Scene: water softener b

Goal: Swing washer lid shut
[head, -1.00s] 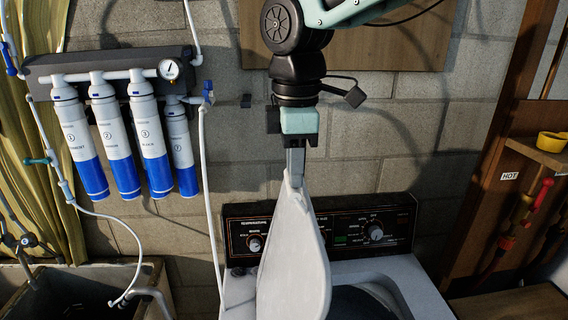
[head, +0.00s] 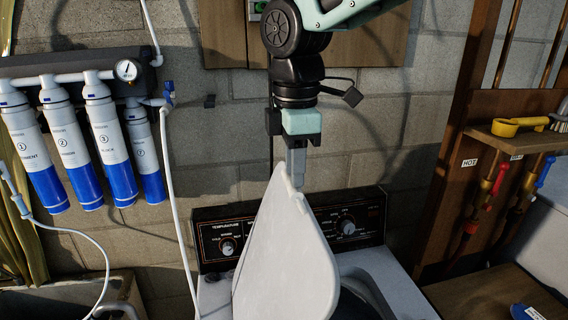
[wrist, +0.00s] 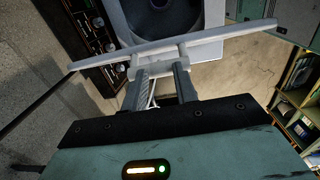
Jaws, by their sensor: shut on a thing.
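The white washer lid (head: 290,255) stands raised over the washer, its broad face turned partly toward the head camera. In the wrist view the lid (wrist: 225,36) shows as a thin white edge across the jaws. My gripper (head: 296,180) points down and is shut on the lid's upper edge. The jaws also show in the wrist view (wrist: 160,78), one on each side of the gripped part. The washer (head: 385,275) has its tub opening partly uncovered to the right of the lid. Its dark control panel (head: 355,220) stands behind. The lid hides the panel's middle and the hinge.
Water filters (head: 105,150) with a white hose (head: 180,215) hang on the wall at left. A sink is at lower left.

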